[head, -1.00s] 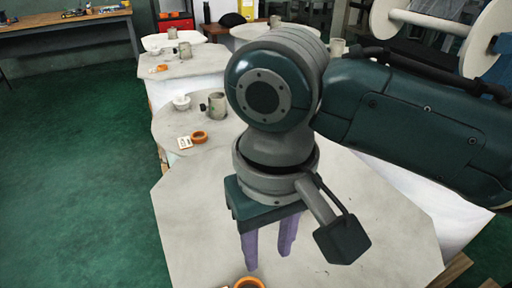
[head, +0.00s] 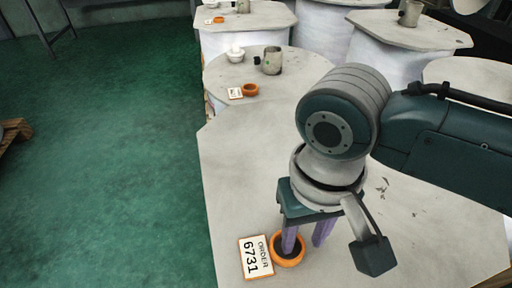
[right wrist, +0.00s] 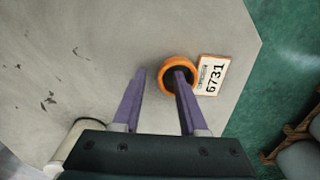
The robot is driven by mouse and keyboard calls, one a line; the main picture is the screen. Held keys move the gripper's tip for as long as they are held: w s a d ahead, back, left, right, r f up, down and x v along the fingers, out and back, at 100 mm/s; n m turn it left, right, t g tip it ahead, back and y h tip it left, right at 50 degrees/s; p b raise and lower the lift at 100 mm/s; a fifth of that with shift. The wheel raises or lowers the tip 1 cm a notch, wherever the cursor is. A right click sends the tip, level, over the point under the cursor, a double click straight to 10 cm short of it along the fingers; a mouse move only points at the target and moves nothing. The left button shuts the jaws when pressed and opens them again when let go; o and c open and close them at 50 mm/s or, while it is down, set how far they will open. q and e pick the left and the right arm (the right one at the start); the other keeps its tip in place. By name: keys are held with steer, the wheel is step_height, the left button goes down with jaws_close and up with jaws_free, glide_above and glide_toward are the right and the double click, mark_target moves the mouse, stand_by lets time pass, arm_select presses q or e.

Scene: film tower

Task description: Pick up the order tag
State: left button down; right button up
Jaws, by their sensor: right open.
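In the right wrist view the tag (right wrist: 213,76) and ring (right wrist: 164,88) lie beyond the fingers (right wrist: 155,78). One finger overlaps the ring's dark opening and the other is outside it. I cannot tell whether that finger is inside the ring or above it. My left gripper is out of view.
Another table (head: 222,72) behind has a similar orange ring (head: 250,90), a small white bowl (head: 235,53) and a grey mug (head: 271,61). A pale cylindrical object (right wrist: 78,140) is partly hidden by my gripper in the right wrist view. Green floor (head: 110,150) lies open at left.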

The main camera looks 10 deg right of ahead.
steer(key=shift+c, duration=0.4)
jaws_close()
steer(key=shift+r, duration=0.1)
